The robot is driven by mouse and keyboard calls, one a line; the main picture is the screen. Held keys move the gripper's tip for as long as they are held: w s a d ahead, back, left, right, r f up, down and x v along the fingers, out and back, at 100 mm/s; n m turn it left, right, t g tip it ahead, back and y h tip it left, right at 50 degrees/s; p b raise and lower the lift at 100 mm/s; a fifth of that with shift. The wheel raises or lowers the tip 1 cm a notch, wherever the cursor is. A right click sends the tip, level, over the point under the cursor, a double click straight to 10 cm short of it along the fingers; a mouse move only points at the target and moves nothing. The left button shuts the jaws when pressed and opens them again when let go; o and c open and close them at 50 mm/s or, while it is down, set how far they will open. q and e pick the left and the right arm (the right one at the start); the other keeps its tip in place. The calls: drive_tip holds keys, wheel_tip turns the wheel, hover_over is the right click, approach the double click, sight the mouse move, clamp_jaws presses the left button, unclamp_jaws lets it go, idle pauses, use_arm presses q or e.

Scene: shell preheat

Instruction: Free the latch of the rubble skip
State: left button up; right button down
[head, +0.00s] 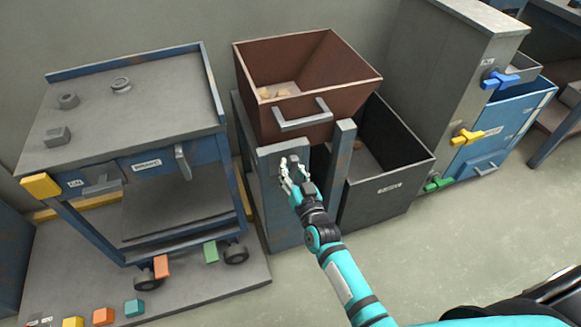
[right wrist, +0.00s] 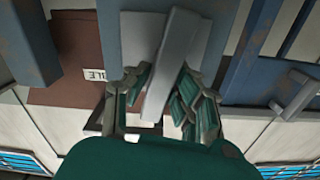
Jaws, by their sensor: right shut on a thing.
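The rubble skip (head: 350,78) is a rust-brown tapered bin with a few pale lumps inside. It sits tipped up on a blue-grey stand (head: 285,225) and has a grey bar handle (head: 303,120) on its front. My right gripper (head: 291,170) is at the front of the stand, below the handle. In the right wrist view its fingers (right wrist: 160,88) are shut on a flat grey lever, apparently the latch (right wrist: 173,60), which lies slightly slanted over a blue-grey post. The brown skip side with a partly hidden label (right wrist: 75,45) shows beside it. The fingers mostly hide the latch in the head view.
A dark open bin (head: 392,190) stands right of the stand. A blue wheeled cart (head: 130,110) stands at the left on a grey platform (head: 205,292). A tall grey cabinet (head: 440,70) with coloured handles is at the right. Open floor (head: 440,240) lies in front.

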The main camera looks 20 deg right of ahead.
drive_tip(key=shift+d+r+m, duration=0.1)
drive_tip(key=shift+d+m, duration=0.05)
drive_tip(key=shift+m, duration=0.75)
drive_tip(key=shift+m+p, duration=0.4)
drive_tip(key=shift+m, duration=0.5)
drive_tip(key=shift+d+m, duration=0.15)
drive_tip(key=shift+m, duration=0.75)
drive_tip(key=shift+f+m, duration=0.25)
drive_tip(key=shift+m, duration=0.65)
drive_tip(key=m, duration=0.3)
drive_tip(key=shift+d+f+m, duration=0.15)
drive_tip(key=shift+f+m, duration=0.05)
drive_tip(key=shift+m, duration=0.2)
use_arm(q)
drive_tip(key=shift+w+b+v, duration=0.25)
drive_tip(key=shift+b+v, duration=0.55)
drive_tip(key=shift+v, duration=0.15)
use_arm(e)
drive_tip(key=shift+f+m, duration=0.2)
drive_tip(key=shift+m, duration=2.1)
use_arm(q)
drive_tip(key=shift+r, duration=0.2)
